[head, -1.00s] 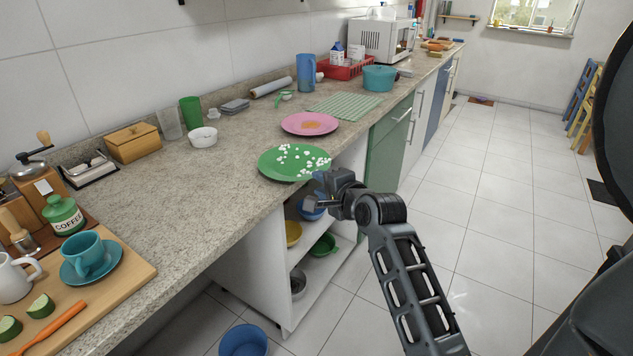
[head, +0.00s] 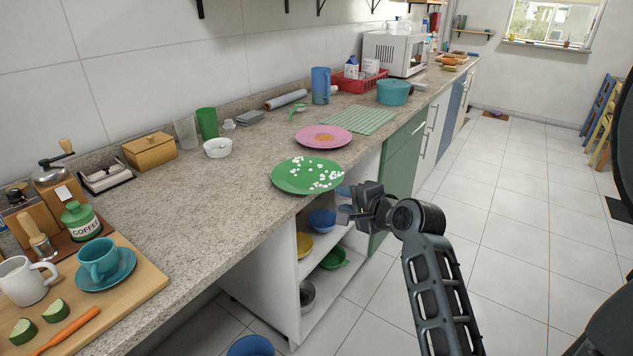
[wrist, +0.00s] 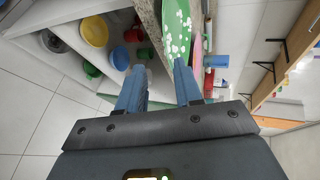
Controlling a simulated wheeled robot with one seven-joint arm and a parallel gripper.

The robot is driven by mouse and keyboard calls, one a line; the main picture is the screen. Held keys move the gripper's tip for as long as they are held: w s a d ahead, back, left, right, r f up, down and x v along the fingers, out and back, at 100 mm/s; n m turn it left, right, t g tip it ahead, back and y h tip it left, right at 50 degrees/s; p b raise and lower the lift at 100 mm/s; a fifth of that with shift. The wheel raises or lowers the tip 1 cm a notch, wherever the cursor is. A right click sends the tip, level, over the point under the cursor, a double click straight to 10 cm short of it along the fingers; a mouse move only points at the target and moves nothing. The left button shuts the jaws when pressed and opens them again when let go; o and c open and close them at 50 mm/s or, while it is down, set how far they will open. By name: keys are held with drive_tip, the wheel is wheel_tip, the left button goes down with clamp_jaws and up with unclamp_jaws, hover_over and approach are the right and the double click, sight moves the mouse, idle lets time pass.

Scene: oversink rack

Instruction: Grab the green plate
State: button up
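The green plate (head: 296,177) with white blossom-like spots lies on the counter near its front edge. In the wrist view the green plate (wrist: 176,35) shows edge-on beyond the fingers, with the counter edge beside it. My gripper (head: 346,211) is just off the counter's front edge, to the right of the plate in the head view and apart from it. In the wrist view my gripper (wrist: 158,85) has its two blue fingers spread with nothing between them.
A pink plate (head: 323,137) lies just behind the green one. A green striped mat (head: 362,120) and a teal pot (head: 393,92) are farther back. Open shelves below hold a blue bowl (head: 322,221) and a yellow bowl (head: 304,244).

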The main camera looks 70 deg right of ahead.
sight(327, 190)
drive_tip(key=shift+n+t+y, duration=0.3)
drive_tip(key=shift+n+y, duration=0.3)
drive_tip(key=shift+n, duration=0.1)
drive_tip(key=x, duration=0.2)
drive_tip(key=d+x, duration=0.1)
drive_tip(key=x, duration=0.2)
drive_tip(key=r+p+x, duration=0.1)
drive_tip(key=x, duration=0.2)
drive_tip(key=shift+s+d, duration=0.2)
clamp_jaws()
